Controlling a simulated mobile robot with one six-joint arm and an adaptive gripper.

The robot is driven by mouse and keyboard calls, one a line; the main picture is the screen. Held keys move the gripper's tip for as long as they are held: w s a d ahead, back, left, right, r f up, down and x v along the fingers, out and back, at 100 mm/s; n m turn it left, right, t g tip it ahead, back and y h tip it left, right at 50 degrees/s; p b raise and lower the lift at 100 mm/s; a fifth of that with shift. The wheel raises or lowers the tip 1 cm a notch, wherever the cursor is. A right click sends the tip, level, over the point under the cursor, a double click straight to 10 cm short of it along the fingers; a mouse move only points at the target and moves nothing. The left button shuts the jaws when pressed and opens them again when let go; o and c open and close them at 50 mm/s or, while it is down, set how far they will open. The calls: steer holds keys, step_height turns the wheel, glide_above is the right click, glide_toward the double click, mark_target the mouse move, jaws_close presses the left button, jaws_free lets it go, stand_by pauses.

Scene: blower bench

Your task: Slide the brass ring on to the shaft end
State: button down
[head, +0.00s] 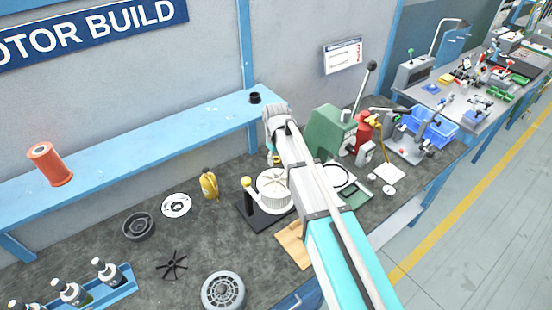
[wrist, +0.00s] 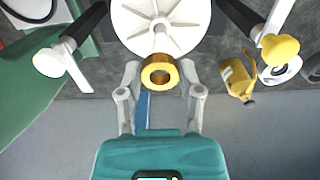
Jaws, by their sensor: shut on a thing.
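The brass ring (wrist: 160,73) is between the fingertips of my gripper (wrist: 160,82) in the wrist view, with its hole facing the camera. My gripper is shut on it. The pale shaft end (wrist: 160,38) sticks out from the middle of a white ribbed wheel (wrist: 182,14), just above the ring in the picture. The ring's upper edge overlaps the shaft tip in view; I cannot tell whether they touch. In the head view the white wheel (head: 273,188) sits on the bench, and my arm hides much of the gripper.
Black levers with a yellow knob (wrist: 280,49) and a white knob (wrist: 48,61) flank the wheel. A green machine (head: 328,133) stands close to my arm. A blue shelf (head: 140,151) runs along the wall.

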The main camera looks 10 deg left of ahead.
mark_target(276, 173)
steer(key=shift+f+b, duration=2.15)
steer(key=shift+f, duration=0.1)
steer(key=shift+f+b, duration=0.45)
steer(key=shift+f+b, duration=1.15)
stand_by(1.1)
steer(key=shift+c, duration=0.9)
jaws_free()
steer(key=shift+r, duration=0.15)
step_height(276, 173, up, 8)
steer(key=p, duration=0.8)
stand_by(0.4)
